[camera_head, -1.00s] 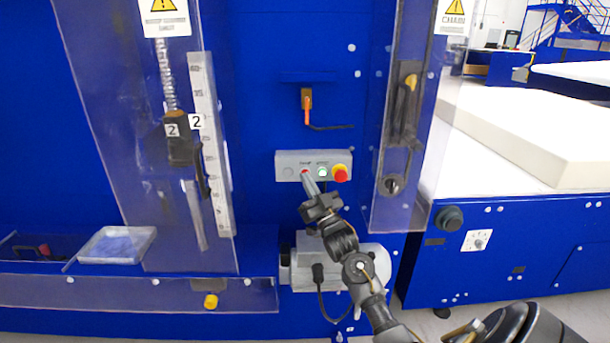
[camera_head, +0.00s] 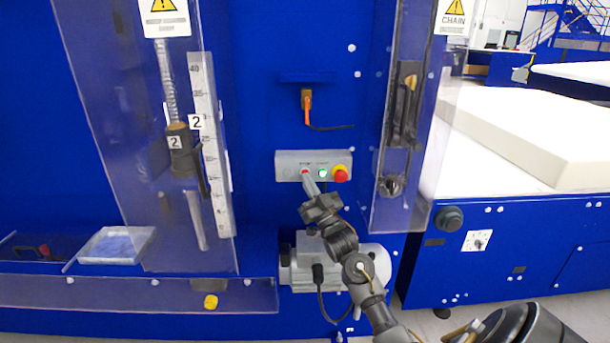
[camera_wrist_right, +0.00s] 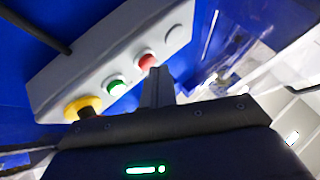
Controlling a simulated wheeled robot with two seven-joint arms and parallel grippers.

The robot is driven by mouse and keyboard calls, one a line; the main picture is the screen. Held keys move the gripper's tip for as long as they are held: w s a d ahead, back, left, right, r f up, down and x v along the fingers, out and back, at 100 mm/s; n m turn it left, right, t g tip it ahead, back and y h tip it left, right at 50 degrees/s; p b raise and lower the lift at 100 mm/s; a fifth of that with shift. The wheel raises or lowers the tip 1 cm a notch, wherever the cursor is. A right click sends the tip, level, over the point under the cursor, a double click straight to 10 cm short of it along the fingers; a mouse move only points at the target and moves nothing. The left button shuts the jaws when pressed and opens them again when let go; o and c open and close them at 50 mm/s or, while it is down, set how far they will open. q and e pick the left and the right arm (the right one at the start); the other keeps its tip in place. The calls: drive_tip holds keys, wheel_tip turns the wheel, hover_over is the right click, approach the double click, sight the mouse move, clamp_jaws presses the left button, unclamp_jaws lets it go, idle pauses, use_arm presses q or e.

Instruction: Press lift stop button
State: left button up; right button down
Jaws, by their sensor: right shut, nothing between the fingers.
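A light grey control box (camera_head: 283,163) is fixed on the blue machine. It carries a red button (camera_head: 305,172), a lit green button (camera_head: 322,173), a grey button and a red mushroom knob (camera_head: 340,174) on a yellow base. My right gripper (camera_head: 312,186) is shut and empty, its tip at the red button. In the wrist view the narrow fingers (camera_wrist_right: 159,80) end at the lower edge of the red button (camera_wrist_right: 147,62) and seem to meet it; I cannot tell whether it is pushed in. The left gripper is not in view.
A carriage labelled 2 (camera_head: 180,150) stands beside a vertical scale (camera_head: 212,150) behind a clear guard on the left. Another clear guard is on the right (camera_head: 404,215). A grey motor (camera_head: 303,262) lies below the box. A white foam block (camera_head: 540,135) is on the right.

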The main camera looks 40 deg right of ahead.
drive_tip(key=shift+w, duration=0.1)
idle(0.6)
drive_tip(key=shift+w+d, duration=0.25)
idle(0.3)
drive_tip(key=shift+s+a, duration=0.25)
drive_tip(key=shift+s, duration=0.1)
drive_tip(key=s+a+p, duration=0.3)
drive_tip(key=s, duration=0.1)
drive_tip(key=shift+s+a, duration=0.35)
drive_tip(key=shift+s, duration=0.05)
